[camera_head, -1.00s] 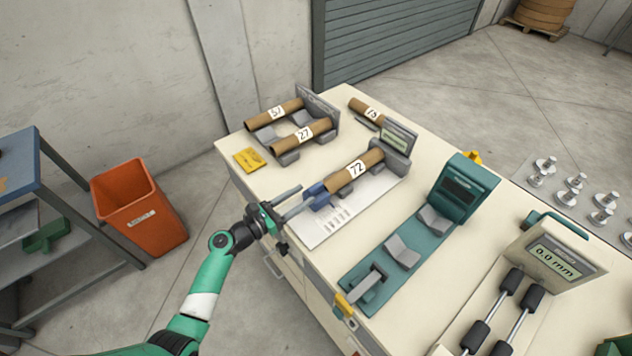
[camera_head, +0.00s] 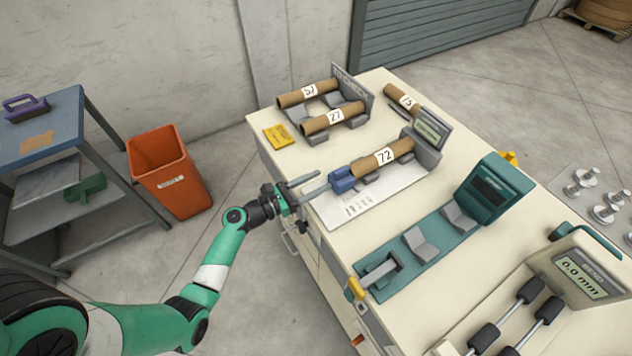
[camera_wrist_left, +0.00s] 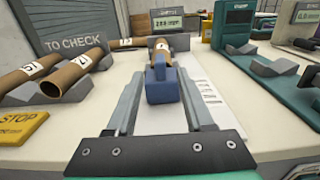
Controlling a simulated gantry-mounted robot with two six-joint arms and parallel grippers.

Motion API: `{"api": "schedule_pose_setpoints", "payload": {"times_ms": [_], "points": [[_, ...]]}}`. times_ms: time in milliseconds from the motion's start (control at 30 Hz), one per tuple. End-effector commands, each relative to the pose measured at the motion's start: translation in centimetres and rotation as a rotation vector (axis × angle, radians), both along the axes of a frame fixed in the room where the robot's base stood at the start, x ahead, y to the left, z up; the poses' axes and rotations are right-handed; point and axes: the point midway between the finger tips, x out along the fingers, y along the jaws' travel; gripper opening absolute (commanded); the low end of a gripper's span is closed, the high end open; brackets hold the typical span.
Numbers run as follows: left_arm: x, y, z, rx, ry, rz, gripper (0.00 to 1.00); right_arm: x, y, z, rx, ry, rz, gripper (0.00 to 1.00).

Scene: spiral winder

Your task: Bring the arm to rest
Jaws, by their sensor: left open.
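My left gripper (camera_head: 321,182) is at the near-left edge of the cream workbench (camera_head: 290,158), its two grey fingers spread and pointing in over the top. Nothing is held between them. The fingers also frame the left wrist view (camera_wrist_left: 159,90). Just past the fingertips stands a blue block (camera_head: 342,180), at the near end of the brown tube marked 72 (camera_head: 386,154); it also shows in the left wrist view (camera_wrist_left: 163,82). That tube lies on grey supports before a grey display unit (camera_head: 428,140). My right gripper is not in view.
Tubes marked 57 (camera_head: 308,92) and 27 (camera_head: 334,117) lie on a grey rack, with a yellow card (camera_head: 279,136) beside them. A teal fixture (camera_head: 420,245) stands to the right. An orange bin (camera_head: 170,175) and a blue-topped cart (camera_head: 45,135) are left, across open floor.

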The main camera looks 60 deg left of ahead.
Motion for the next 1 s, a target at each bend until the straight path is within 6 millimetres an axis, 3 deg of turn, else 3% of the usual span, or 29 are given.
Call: {"api": "schedule_pose_setpoints", "payload": {"times_ms": [400,533,667,800,900,1000], "points": [[0.1,0.0,0.1,0.007,-0.001,-0.002,0.53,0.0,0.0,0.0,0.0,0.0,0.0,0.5],[1.8,-1.0,2.7,0.188,-0.017,-0.041,0.53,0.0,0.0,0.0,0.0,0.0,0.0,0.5],[5.8,-4.1,9.8,0.697,-0.087,-0.107,0.53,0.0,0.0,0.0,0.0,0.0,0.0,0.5],[9.3,-9.5,20.6,1.412,-0.232,-0.065,0.53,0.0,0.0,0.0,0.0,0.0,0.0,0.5],[9.7,-13.4,28.7,1.87,-0.332,0.078,0.53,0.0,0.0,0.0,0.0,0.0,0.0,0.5],[8.3,-17.0,36.8,2.26,-0.389,0.319,0.53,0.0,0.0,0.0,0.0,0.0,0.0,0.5]]}}
